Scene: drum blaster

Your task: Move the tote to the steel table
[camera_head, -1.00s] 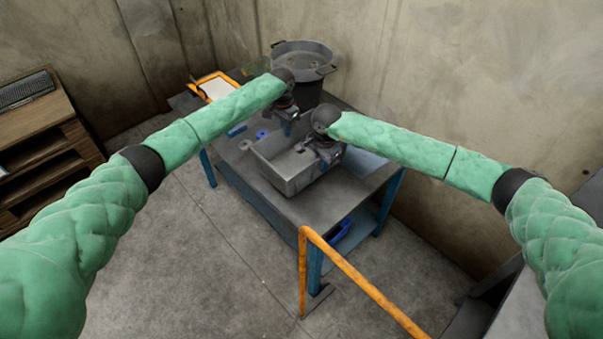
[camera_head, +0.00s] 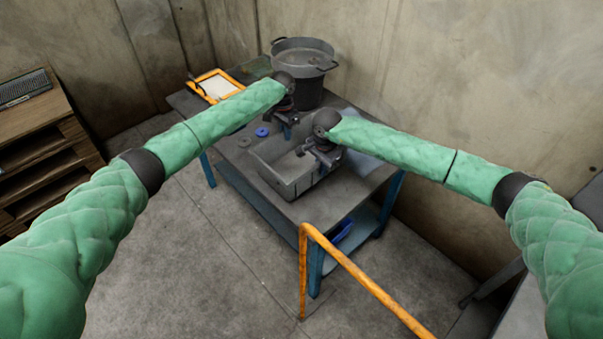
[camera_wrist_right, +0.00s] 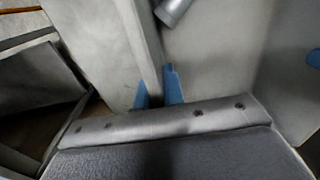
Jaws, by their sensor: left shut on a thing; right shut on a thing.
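The tote is an open grey box (camera_head: 288,187) at the middle of the blue-legged table (camera_head: 318,208) in the head view. My left gripper (camera_head: 287,132) is shut on its far rim, partly hidden by the wrist. My right gripper (camera_head: 303,152) is shut on its right rim. In the right wrist view the blue fingers of my right gripper (camera_wrist_right: 160,88) close around the thin grey tote wall (camera_wrist_right: 143,42). I cannot tell whether the tote rests on the table or is slightly above it.
Blue and grey rings (camera_head: 262,132) and an orange-framed board (camera_head: 216,86) lie at the table's left. An orange rail (camera_head: 365,285) stands in front. Wooden shelves (camera_head: 40,140) stand at far left, with clear floor between.

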